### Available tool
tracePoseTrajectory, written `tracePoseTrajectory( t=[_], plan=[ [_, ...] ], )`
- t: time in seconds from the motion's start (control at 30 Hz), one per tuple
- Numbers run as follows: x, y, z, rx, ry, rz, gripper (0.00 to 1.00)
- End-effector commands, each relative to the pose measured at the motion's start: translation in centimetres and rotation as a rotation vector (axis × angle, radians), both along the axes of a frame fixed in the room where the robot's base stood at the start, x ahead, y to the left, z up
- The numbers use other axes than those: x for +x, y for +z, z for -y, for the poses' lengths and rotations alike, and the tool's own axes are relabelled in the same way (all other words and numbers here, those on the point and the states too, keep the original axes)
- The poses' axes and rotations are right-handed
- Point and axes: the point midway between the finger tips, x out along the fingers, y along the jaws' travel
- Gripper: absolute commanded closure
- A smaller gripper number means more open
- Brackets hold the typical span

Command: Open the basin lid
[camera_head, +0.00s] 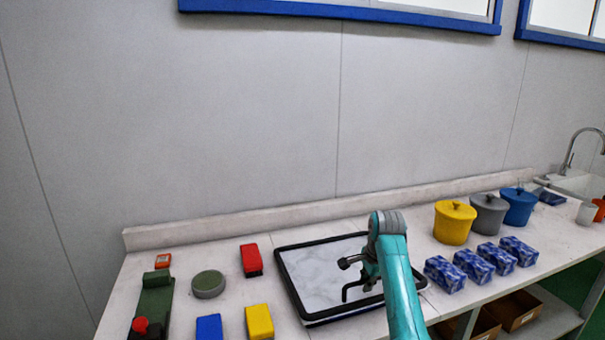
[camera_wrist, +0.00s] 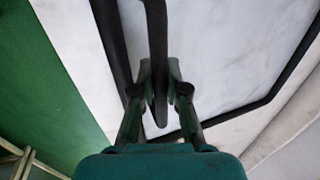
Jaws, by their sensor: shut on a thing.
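The basin lid (camera_head: 316,287) is a pale, marbled panel with a black frame, in the middle of the counter. It looks flat over the basin; whether an edge is slightly raised I cannot tell. My gripper (camera_wrist: 160,88) is at the lid's near right part, shut on the dark bar-shaped handle (camera_wrist: 157,32). The handle runs between the two fingers, and its end shows below the fingertips in the wrist view. The lid's pale surface (camera_wrist: 225,50) fills much of that view. In the head view my arm hides the lid's right part, and the inside of the basin is hidden.
Yellow (camera_head: 454,222), grey (camera_head: 488,214) and blue (camera_head: 517,206) lidded pots stand right of the lid, behind several blue patterned boxes (camera_head: 444,274). Red (camera_head: 251,260), yellow (camera_head: 259,322) and blue (camera_head: 209,327) blocks and a green round piece (camera_head: 208,284) lie left. A wall rises behind.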

Motion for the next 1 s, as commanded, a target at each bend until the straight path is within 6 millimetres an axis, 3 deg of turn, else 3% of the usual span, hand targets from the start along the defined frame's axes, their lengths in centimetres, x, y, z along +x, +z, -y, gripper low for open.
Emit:
tracePoseTrajectory(
  t=[0.1, 0.53, 1.0],
  plan=[
    [0.3, 1.1, -0.1, 0.001, 0.001, 0.006, 1.00],
    [0.5, 1.7, -0.2, 0.001, 0.001, 0.006, 1.00],
    [1.7, 5.3, -0.6, 0.000, 0.002, 0.006, 1.00]
  ],
)
